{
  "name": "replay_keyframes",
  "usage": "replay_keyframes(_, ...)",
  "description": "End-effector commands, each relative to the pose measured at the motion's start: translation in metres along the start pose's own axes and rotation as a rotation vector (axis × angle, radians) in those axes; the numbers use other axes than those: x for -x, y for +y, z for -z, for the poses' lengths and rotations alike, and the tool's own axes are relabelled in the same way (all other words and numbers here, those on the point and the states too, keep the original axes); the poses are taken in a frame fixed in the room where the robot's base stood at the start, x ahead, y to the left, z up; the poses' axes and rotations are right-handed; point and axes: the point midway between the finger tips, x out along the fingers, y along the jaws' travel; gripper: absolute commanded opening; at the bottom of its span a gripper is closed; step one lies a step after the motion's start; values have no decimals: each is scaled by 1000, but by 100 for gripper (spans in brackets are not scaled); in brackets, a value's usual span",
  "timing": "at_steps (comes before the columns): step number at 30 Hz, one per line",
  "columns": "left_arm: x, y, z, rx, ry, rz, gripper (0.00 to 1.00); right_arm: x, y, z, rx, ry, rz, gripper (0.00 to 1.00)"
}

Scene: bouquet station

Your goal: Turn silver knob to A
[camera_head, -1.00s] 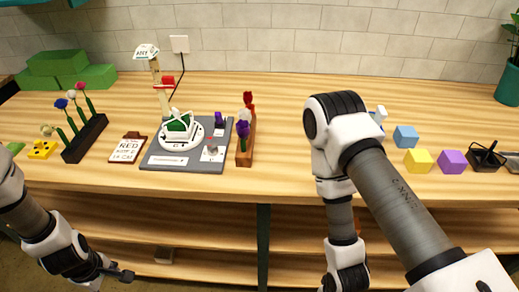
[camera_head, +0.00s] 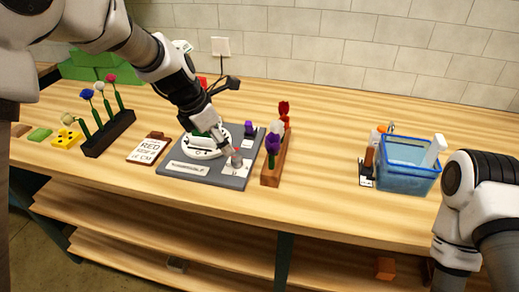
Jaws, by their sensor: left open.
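The silver knob (camera_head: 237,160) sits on a white plate (camera_head: 239,170) at the right front of the grey board (camera_head: 180,178). The plate's markings are too small to read, so I cannot tell which letter the knob points to. My left gripper (camera_head: 232,118) comes in from the upper left with its fingers spread wide. One finger reaches down close to the knob, and I cannot tell if it touches. The other finger is up in the air to the right. My right arm (camera_head: 478,200) is at the right edge, and its gripper is out of view.
A white round dial (camera_head: 203,147) and a purple peg (camera_head: 249,128) are on the board. A wooden flower rack (camera_head: 272,170) stands just right of it. A sign card (camera_head: 148,151) and a dark flower rack (camera_head: 108,133) are left. A blue basket (camera_head: 405,178) stands right.

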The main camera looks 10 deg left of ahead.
Motion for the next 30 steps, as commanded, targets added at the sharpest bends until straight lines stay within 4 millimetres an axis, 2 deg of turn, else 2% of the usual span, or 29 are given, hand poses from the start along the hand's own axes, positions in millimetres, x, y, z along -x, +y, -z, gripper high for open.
replay_keyframes(2, 1, -1, -3, 22, -7, 5, 57, -2, 0, 0, 0, -1, 0, 0)
replay_keyframes(5, -11, -1, -3, 24, -6, 6, 57, -3, 0, 0, 0, -1, 0, 0)
replay_keyframes(12, -58, -1, -3, 21, -5, 5, 57, -8, 0, 0, 0, -1, 0, 0)
replay_keyframes(15, -70, -1, -3, 21, -5, 4, 57, -9, 0, 0, 0, -1, 0, 0)
replay_keyframes(23, -74, -1, -4, 20, -7, 3, 57, -9, 0, 0, 0, -1, 0, 0)
replay_keyframes(24, -74, -1, -4, 20, -7, 4, 54, -9, 0, 0, 0, -1, 0, 0)
replay_keyframes(28, -74, -1, -4, 20, -7, 4, 8, -9, 0, 0, 0, -1, 0, 0)
replay_keyframes(29, -74, -1, -4, 20, -7, 4, 0, -9, 0, 0, 0, -1, 0, 0)
replay_keyframes(30, -74, -1, -4, 20, -7, 4, 0, -9, 0, 0, 0, -1, 0, 0)
